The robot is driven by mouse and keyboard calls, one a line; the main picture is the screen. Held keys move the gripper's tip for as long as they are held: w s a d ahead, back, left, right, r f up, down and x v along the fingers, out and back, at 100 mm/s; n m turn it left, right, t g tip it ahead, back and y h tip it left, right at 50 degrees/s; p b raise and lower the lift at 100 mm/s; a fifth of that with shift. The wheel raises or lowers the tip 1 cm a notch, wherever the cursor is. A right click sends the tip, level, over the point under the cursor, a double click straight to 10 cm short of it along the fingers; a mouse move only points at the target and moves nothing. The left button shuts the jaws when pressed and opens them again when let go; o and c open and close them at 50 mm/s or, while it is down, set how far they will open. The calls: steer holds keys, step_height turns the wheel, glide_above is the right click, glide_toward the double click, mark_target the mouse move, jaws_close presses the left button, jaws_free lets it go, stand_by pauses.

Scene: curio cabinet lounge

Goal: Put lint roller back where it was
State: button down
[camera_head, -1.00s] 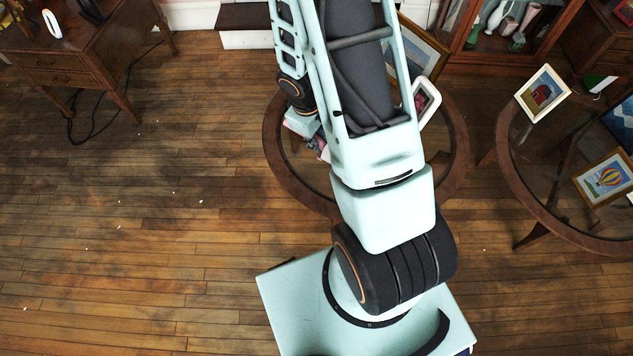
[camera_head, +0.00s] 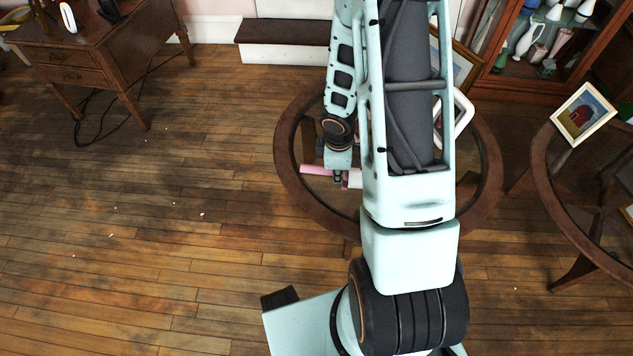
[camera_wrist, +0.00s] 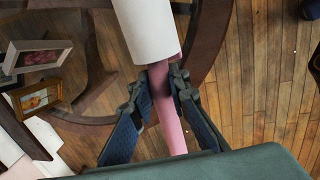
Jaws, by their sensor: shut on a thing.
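The lint roller has a pink handle (camera_wrist: 166,105) and a white roll (camera_wrist: 147,28). My gripper (camera_wrist: 163,75) is shut on the pink handle close to the white roll, seen in the wrist view. In the head view my gripper (camera_head: 339,178) shows small beside my arm, with the pink handle (camera_head: 316,170) sticking out to its left and part of the white roll (camera_head: 355,178) to its right. The roller appears over the round glass-topped table (camera_head: 290,185); I cannot tell its height above the glass. My arm hides much of this table.
A second round table (camera_head: 545,200) stands at the right with a framed picture (camera_head: 583,113) on it. A glass cabinet (camera_head: 545,50) stands behind. A wooden desk (camera_head: 110,60) is at the upper left. The floor (camera_head: 170,240) on the left is mostly clear.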

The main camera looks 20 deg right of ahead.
steer(key=w+a+f+b, duration=0.1)
steer(key=w+a+f, duration=0.2)
steer(key=w+f, duration=0.2)
steer(key=w+a+f+b, duration=0.1)
steer(key=w+a+f, duration=0.1)
steer(key=w+f, duration=0.1)
steer(key=shift+w+a+b, duration=0.2)
steer(key=shift+a+b, duration=0.1)
steer(key=shift+w+a+f+b, duration=0.15)
steer(key=shift+f+b, duration=0.25)
steer(key=shift+f, duration=0.5)
steer(key=shift+w+a+f+b, duration=0.1)
steer(key=shift+f+b, duration=0.25)
steer(key=shift+f, duration=0.5)
steer(key=shift+f, duration=0.1)
steer(key=shift+f, duration=0.15)
steer(key=c, duration=1.8)
jaws_free()
steer(key=shift+c, duration=0.2)
steer(key=shift+r, duration=0.2)
step_height(320, 180, up, 12)
steer(key=s+a+p, duration=0.1)
steer(key=s+p, duration=0.1)
steer(key=p, duration=0.2)
steer(key=shift+p, duration=0.3)
